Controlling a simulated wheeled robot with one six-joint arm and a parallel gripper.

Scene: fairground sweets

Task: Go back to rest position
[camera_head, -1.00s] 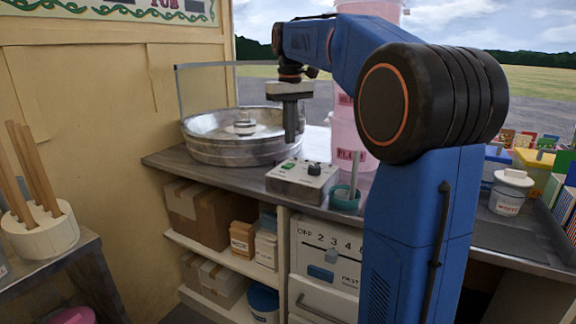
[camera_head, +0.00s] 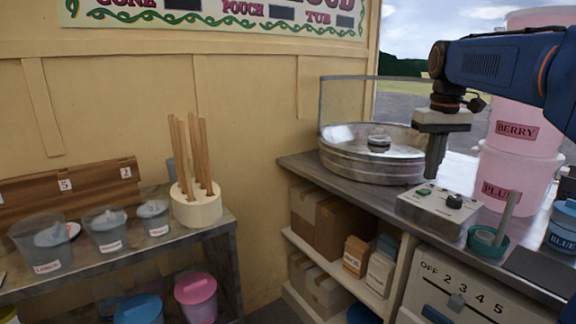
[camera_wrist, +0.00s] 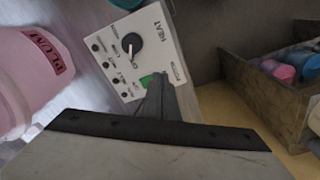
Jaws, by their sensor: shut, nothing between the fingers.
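My gripper (camera_head: 434,158) hangs from the blue arm at the right of the head view, fingers pointing down and shut with nothing between them. It is in front of the round metal floss pan (camera_head: 350,165) and above the grey control box (camera_head: 438,208). In the wrist view my closed fingers (camera_wrist: 160,90) overlap the edge of the control box (camera_wrist: 112,62), covering part of its green switch. I cannot tell whether the fingertips touch it. The box's black knob shows clearly.
Stacked pink tubs (camera_head: 515,150) stand right of my gripper. A teal cup (camera_head: 487,242) with a stick stands beside the control box. Left, a side table holds a stick holder (camera_head: 196,207) and several grey buckets (camera_head: 105,230). Boxes (camera_head: 340,230) fill the shelf below the counter.

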